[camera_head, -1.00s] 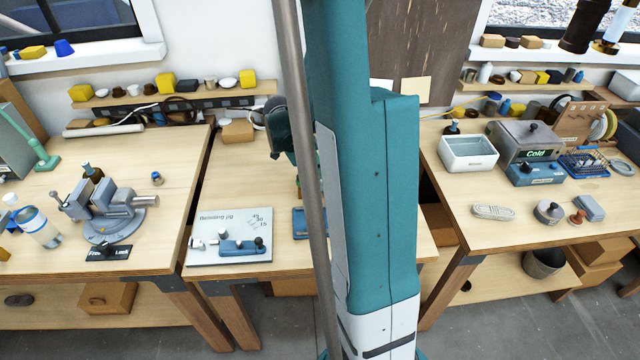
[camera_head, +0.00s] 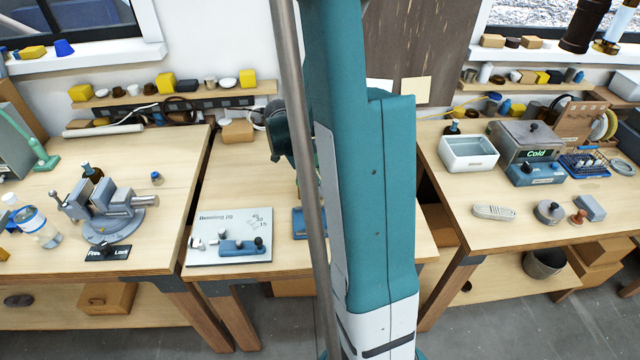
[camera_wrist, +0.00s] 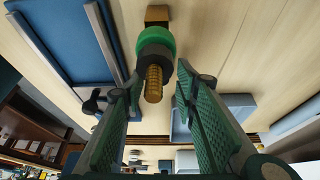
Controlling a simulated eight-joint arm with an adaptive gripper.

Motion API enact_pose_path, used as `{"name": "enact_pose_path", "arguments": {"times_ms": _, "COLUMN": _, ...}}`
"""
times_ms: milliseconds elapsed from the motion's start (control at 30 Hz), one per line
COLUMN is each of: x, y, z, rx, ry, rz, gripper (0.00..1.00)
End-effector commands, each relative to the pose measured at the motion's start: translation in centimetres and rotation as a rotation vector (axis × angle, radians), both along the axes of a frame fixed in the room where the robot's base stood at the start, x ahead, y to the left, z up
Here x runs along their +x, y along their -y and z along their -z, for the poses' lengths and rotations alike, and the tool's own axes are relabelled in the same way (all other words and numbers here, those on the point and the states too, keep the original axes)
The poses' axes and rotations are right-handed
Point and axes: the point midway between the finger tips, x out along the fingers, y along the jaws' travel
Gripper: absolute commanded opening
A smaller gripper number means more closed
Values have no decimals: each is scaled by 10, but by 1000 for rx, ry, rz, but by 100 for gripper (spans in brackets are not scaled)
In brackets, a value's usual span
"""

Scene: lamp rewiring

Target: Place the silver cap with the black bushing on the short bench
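I cannot identify the silver cap with the black bushing for certain. A small grey disc with a dark knob (camera_head: 549,211) lies on the right bench. The middle bench (camera_head: 255,165) looks the narrowest; I cannot tell whether it is the short bench. My gripper (camera_wrist: 158,82) is open in the wrist view, with its two green-padded fingers apart. A brass threaded stub (camera_wrist: 153,84) with a black and green collar (camera_wrist: 155,45) shows in the finger gap, nearer the left finger; contact is unclear. In the head view my arm hides the gripper.
The left bench (camera_head: 165,215) holds a vise (camera_head: 105,208) and a bottle (camera_head: 32,222). A bending jig board (camera_head: 230,230) lies on the middle bench. The right bench (camera_head: 440,185) holds a white basin (camera_head: 468,153) and a grey box (camera_head: 523,143). A blue tray (camera_wrist: 60,40) shows in the wrist view.

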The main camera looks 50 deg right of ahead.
Motion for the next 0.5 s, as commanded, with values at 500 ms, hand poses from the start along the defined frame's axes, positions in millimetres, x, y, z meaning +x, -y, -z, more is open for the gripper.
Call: {"name": "enact_pose_path", "arguments": {"times_ms": 500, "x": 7, "y": -6, "z": -26, "rx": 0, "ry": 0, "rz": -1, "gripper": 30}}
